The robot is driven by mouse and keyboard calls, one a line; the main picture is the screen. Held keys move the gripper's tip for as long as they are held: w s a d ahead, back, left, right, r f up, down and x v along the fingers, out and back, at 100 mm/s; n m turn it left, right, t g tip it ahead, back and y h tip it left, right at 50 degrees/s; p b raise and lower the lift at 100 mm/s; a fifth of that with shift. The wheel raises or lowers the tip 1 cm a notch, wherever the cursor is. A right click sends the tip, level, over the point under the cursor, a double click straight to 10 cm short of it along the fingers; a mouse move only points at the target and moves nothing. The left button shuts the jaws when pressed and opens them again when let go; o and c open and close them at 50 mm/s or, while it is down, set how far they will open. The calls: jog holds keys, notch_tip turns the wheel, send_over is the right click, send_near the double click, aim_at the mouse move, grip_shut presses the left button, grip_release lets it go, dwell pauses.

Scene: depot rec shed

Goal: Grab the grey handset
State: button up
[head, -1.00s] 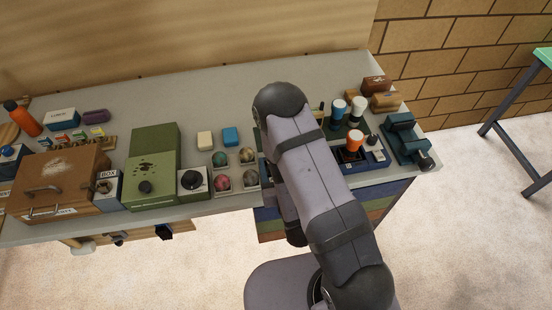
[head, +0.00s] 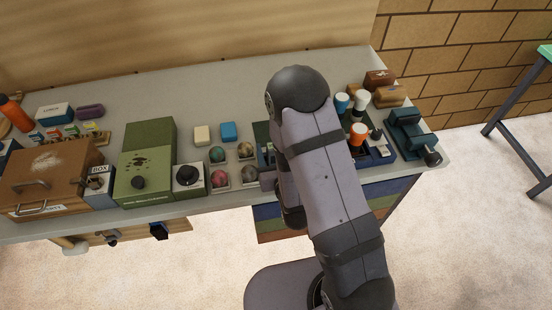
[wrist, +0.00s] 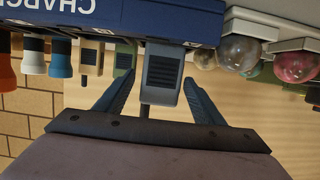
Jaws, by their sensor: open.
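In the wrist view, which looks upside down, the grey handset (wrist: 163,66) sits at the edge of a dark blue charger (wrist: 150,17) with white lettering. My gripper (wrist: 160,80) is open, with one blue finger on each side of the grey handset's end. Whether either finger touches it I cannot tell. A green handset (wrist: 123,58) and a beige handset (wrist: 90,57) stand beside it, left of the fingers. In the head view my own arm covers the gripper and most of the charger.
Orange-, white- and blue-ended objects (wrist: 61,60) stand further left in the wrist view. Marbled balls (wrist: 240,52) in holders are to the right. In the head view a green box (head: 148,165), a brown case (head: 52,175) and a teal device (head: 408,132) share the bench.

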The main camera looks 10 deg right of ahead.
jog(key=shift+b+x, duration=0.9)
jog(key=shift+b, duration=0.15)
jog(key=shift+x, duration=0.95)
jog(key=shift+r, duration=0.1)
jog(key=shift+c, duration=0.4)
jog(key=c, duration=1.2)
jog(key=shift+c, duration=0.2)
jog(key=shift+r, duration=0.2)
notch_tip(320, 180, up, 10)
jog(key=p, duration=0.3)
jog(key=shift+f+p, duration=0.2)
jog(key=shift+p, duration=0.15)
